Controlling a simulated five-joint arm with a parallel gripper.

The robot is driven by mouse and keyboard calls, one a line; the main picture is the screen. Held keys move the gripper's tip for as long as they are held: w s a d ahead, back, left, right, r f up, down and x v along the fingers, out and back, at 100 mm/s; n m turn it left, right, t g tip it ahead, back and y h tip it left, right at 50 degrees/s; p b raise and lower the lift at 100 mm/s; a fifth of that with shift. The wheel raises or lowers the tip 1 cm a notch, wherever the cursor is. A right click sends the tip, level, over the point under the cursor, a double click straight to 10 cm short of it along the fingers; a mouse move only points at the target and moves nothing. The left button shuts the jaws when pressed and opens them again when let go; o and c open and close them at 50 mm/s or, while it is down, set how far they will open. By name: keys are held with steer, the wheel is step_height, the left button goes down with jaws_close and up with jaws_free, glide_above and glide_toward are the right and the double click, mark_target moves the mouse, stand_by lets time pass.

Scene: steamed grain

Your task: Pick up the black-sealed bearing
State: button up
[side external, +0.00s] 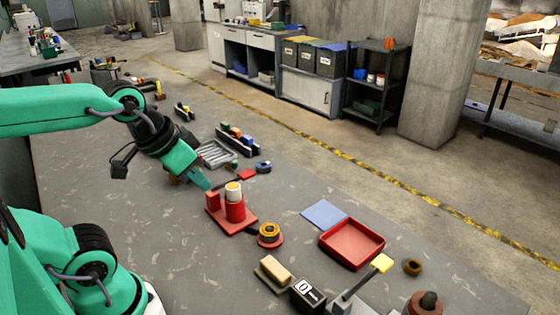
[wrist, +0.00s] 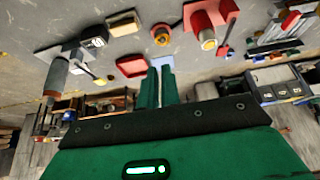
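I cannot tell for sure which ring is the black-sealed bearing. An orange-yellow ring with a dark middle (side external: 269,230) sits on a round red base; it also shows in the wrist view (wrist: 162,35). A brown ring with a dark centre (side external: 412,267) lies flat right of the red tray. A blue and dark ring (side external: 263,166) lies farther back.
A red fixture (side external: 216,221) with a red cylinder and pale-topped cup stands nearest my gripper. A red tray (side external: 352,259), a blue sheet (side external: 324,214), a tan-topped block (side external: 273,270) and a yellow-topped lever (side external: 383,263) lie to the right. A grey slotted tray (side external: 215,153) is behind.

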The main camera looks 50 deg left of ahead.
steer(key=o, duration=1.3)
steer(key=n+g, duration=0.4)
steer(key=g, duration=0.1)
glide_above(270, 227)
steer(key=f, duration=1.3)
steer(key=shift+s+d+f, duration=0.1)
steer(key=shift+s+f, duration=0.2)
steer(key=shift+f, duration=0.05)
steer(key=shift+w+f+n+g, duration=0.25)
steer(key=shift+f+n+g, duration=0.05)
steer(key=shift+f, duration=4.1)
